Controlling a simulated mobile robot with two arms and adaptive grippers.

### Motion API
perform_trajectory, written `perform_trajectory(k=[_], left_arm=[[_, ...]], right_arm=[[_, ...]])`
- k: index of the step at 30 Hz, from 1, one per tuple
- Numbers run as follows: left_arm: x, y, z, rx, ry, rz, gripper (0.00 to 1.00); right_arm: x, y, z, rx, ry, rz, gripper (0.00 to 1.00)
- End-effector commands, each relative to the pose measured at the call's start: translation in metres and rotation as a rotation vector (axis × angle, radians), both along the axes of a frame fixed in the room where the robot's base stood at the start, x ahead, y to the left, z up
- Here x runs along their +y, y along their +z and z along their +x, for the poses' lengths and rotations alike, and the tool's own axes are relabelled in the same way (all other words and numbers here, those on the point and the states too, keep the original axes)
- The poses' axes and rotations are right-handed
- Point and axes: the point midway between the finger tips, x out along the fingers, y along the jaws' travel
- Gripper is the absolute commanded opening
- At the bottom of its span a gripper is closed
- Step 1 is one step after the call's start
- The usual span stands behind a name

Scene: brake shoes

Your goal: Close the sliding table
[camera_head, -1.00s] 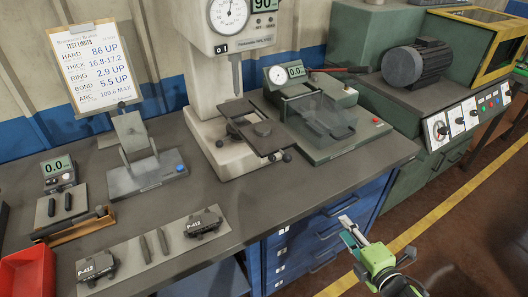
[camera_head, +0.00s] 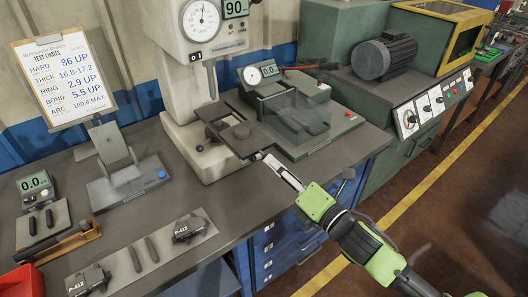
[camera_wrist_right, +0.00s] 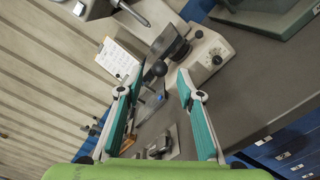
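The sliding table (camera_head: 240,138) is a dark flat plate on the pale hardness tester (camera_head: 195,135), sticking out toward the bench's front edge. In the right wrist view, the plate (camera_wrist_right: 170,46) lies beyond my fingers, with a black ball knob (camera_wrist_right: 155,69) at its near end. My right gripper (camera_head: 272,162) is at the plate's front corner in the head view. The right wrist view shows its fingers (camera_wrist_right: 159,80) apart, with the knob between the tips in the picture. I cannot tell whether they touch it. My left gripper is not in view.
A green gauge fixture (camera_head: 300,115) stands right of the tester. A tilted-plate stand (camera_head: 125,170) is on its left. Blue drawers (camera_head: 290,240) are below; open floor is at right.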

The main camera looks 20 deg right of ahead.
Motion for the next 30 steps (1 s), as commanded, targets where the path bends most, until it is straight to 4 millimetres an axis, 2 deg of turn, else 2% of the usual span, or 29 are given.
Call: perform_trajectory(k=[3, 9, 15, 23, 27, 30], left_arm=[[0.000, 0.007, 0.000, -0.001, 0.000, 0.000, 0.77], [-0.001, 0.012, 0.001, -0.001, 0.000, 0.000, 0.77], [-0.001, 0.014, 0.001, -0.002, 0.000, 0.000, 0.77], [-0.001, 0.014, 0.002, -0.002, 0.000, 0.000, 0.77], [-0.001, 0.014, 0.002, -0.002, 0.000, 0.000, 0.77], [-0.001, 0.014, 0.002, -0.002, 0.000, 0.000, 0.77]], right_arm=[[0.007, 0.003, 0.022, -0.002, -0.001, 0.002, 0.34], [0.017, 0.002, 0.047, -0.001, 0.000, 0.001, 0.34], [0.021, 0.000, 0.057, 0.001, 0.001, 0.001, 0.34], [0.021, 0.000, 0.058, 0.001, 0.001, 0.001, 0.34], [0.021, 0.000, 0.058, 0.001, 0.001, 0.001, 0.00], [0.021, 0.000, 0.058, 0.001, 0.001, 0.000, 0.00]])
